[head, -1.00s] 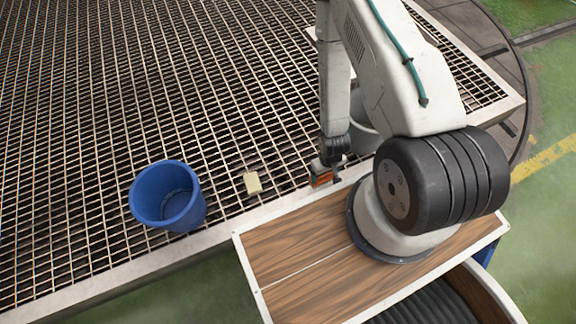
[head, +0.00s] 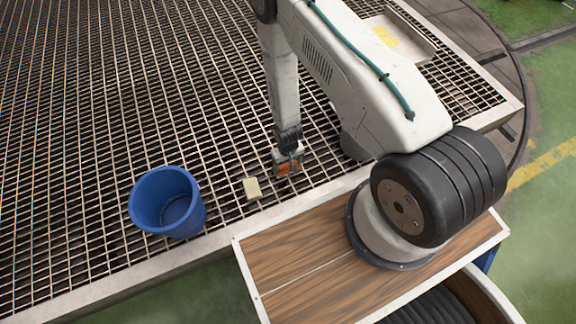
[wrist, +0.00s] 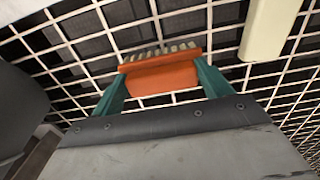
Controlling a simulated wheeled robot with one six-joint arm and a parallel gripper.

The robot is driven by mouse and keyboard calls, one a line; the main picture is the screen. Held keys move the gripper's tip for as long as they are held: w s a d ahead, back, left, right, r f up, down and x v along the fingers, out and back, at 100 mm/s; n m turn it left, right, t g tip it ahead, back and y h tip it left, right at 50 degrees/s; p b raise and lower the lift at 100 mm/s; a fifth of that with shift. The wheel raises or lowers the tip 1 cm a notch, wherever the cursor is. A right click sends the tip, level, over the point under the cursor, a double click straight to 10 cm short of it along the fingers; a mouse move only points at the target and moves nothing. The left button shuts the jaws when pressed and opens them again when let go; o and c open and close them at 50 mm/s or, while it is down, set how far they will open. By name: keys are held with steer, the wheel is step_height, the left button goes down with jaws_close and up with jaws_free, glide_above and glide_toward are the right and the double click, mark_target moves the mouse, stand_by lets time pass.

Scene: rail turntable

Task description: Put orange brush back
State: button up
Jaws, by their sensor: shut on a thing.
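The orange brush (wrist: 162,76) with pale bristles is held between the two green fingers of my gripper (wrist: 160,85) in the wrist view. In the head view my gripper (head: 289,165) hangs over the grating near its front edge, and the orange brush (head: 284,168) shows at its tip. The bristles point away from the palm in the wrist view. I cannot tell how high the brush is above the grating.
A cream block (head: 252,188) lies on the grating (head: 90,110) left of my gripper. A blue bucket (head: 168,202) stands further left near the edge. A pale tray (head: 425,48) with a yellow patch lies at the back right. Open grating spreads behind the bucket.

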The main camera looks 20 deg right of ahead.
steer(key=shift+f, duration=1)
steer(key=o, duration=0.9)
steer(key=shift+f, duration=0.1)
